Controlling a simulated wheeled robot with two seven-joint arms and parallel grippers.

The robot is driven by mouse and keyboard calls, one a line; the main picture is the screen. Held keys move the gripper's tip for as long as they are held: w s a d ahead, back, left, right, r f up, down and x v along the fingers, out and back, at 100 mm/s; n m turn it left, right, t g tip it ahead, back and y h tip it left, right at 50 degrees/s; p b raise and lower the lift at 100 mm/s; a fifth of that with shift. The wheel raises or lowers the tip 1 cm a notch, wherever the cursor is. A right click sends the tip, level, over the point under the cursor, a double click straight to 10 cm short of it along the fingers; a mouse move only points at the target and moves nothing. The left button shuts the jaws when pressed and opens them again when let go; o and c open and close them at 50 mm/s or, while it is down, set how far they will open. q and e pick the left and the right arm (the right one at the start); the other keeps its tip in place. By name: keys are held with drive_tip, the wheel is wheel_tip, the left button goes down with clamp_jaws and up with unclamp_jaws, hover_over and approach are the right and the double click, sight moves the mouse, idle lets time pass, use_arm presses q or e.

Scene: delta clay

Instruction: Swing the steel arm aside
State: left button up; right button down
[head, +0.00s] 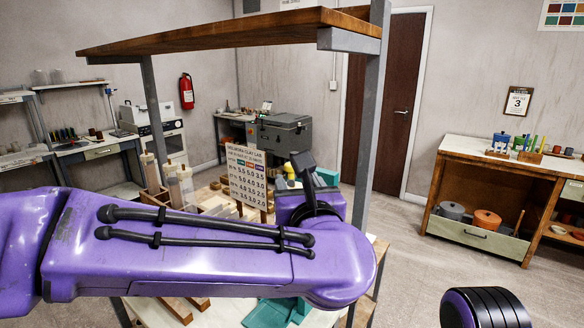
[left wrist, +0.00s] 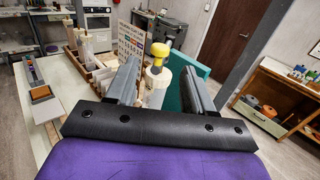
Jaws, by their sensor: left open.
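My left gripper (head: 303,165) reaches over the table in the head view, partly hidden by my own purple arm. In the left wrist view the left gripper (left wrist: 162,70) is open, its two grey fingers spread apart. A yellow knob-like part (left wrist: 160,50) above a pale round body (left wrist: 157,77) shows between and beyond the fingers. I cannot tell whether the fingers touch it. The yellow part also shows just behind the gripper in the head view (head: 289,168). I cannot clearly pick out a steel arm in either view. My right gripper does not show.
A wooden shelf (head: 230,30) on grey posts overhangs the table. A number board (head: 246,176) stands left of the gripper. A teal panel (left wrist: 188,72) stands close on the right in the wrist view. A cabinet (head: 490,190) stands far right, with open floor before it.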

sight(292, 172)
use_arm(q)
drive_tip(key=w+p, duration=0.1)
drive_tip(key=w, duration=0.1)
drive_tip(key=w+p, duration=0.1)
drive_tip(key=w, duration=0.1)
drive_tip(key=w+a+p, duration=0.1)
drive_tip(key=w, duration=0.2)
drive_tip(key=shift+r, duration=0.1)
drive_tip(key=shift+w+a, duration=0.1)
drive_tip(key=shift+w, duration=0.3)
clamp_jaws()
